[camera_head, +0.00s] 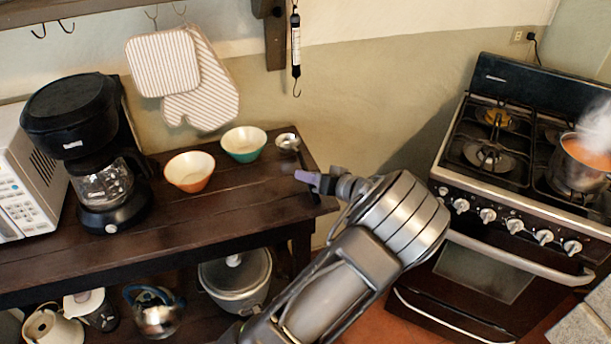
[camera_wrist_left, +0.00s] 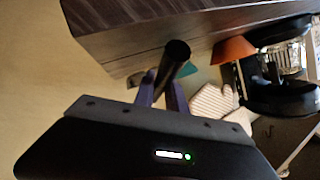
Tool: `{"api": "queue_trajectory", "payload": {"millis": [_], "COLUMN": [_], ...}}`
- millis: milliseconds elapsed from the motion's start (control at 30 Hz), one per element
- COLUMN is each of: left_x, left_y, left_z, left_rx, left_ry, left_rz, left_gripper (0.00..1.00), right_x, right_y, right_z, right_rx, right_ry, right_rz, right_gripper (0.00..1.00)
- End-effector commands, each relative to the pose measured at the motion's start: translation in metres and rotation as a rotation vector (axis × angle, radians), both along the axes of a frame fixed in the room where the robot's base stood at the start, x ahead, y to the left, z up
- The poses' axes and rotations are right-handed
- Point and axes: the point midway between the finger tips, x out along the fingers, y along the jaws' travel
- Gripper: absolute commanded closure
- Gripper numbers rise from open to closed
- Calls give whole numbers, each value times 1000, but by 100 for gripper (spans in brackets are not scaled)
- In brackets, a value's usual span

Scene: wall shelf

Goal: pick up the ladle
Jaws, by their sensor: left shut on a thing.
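The ladle (camera_head: 287,142) has a small silver bowl at the right end of the dark wooden table, near the wall. Its dark handle runs toward the table's right edge. My left gripper (camera_head: 308,179) has purple fingertips and is shut on the handle at that edge. In the left wrist view, the round dark end of the ladle's handle (camera_wrist_left: 177,52) stands out between the two purple fingers of the left gripper (camera_wrist_left: 163,88). My right gripper is not in view.
A green bowl (camera_head: 244,145) and an orange bowl (camera_head: 190,172) stand left of the ladle on the table (camera_head: 150,245). A coffee maker (camera_head: 92,150) and a microwave (camera_head: 22,180) are further left. A stove (camera_head: 505,200) with a steaming pot (camera_head: 577,170) stands at the right.

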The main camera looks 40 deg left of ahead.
Motion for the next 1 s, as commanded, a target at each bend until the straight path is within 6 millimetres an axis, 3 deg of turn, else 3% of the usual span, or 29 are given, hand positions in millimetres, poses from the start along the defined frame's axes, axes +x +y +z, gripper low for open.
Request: {"api": "queue_trajectory", "payload": {"millis": [500,1000], "left_x": [0,0], "left_y": [0,0], "left_z": [86,91], "left_rx": [0,1], "left_ry": [-2,1], "left_rz": [1,0], "left_gripper": [100,100], "right_x": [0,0], "right_y": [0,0], "right_z": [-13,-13], "right_rx": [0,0], "right_ry": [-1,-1], "right_rz": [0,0], "right_gripper": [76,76]}}
